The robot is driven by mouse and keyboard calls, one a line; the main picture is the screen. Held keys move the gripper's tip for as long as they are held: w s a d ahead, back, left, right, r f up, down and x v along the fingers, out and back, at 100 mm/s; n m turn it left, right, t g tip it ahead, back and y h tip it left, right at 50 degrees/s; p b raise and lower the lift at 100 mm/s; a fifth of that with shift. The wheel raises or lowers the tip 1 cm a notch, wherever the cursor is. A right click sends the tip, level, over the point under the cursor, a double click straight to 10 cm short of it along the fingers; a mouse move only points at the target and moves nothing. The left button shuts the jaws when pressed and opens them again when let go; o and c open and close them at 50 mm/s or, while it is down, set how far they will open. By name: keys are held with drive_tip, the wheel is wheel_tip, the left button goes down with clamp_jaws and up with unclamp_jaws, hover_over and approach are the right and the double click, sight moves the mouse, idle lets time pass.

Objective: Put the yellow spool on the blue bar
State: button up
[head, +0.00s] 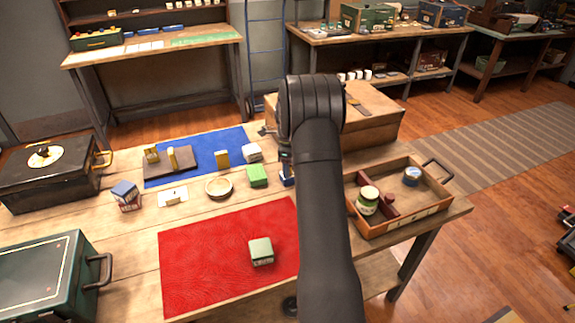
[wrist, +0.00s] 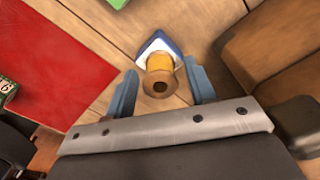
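The yellow spool (wrist: 160,75), with a brown end and a dark centre hole, is between my gripper's fingers in the wrist view. Directly beneath it is a blue and white piece (wrist: 158,43), seemingly the blue bar; the spool appears to stand on it, but their contact is hidden. In the head view, a bit of blue (head: 287,180) shows beneath my gripper (head: 286,160), and my arm hides most of that spot. My gripper (wrist: 160,80) is open around the spool, with a gap visible on the left side.
A green block (head: 257,176) and a white block (head: 251,152) stand left of my gripper. A wooden tray (head: 425,213) with jars is at the right. A red mat (head: 205,270) lies in front, and a wooden box (head: 385,125) stands behind.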

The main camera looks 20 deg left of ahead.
wheel_tip(320, 180, up, 12)
drive_tip(key=shift+r, duration=0.2)
idle(0.5)
drive_tip(key=shift+f, duration=0.15)
wheel_tip(320, 180, down, 11)
drive_tip(key=shift+f, duration=0.2)
drive_tip(key=shift+r, duration=1.75)
drive_tip(key=shift+f, duration=0.1)
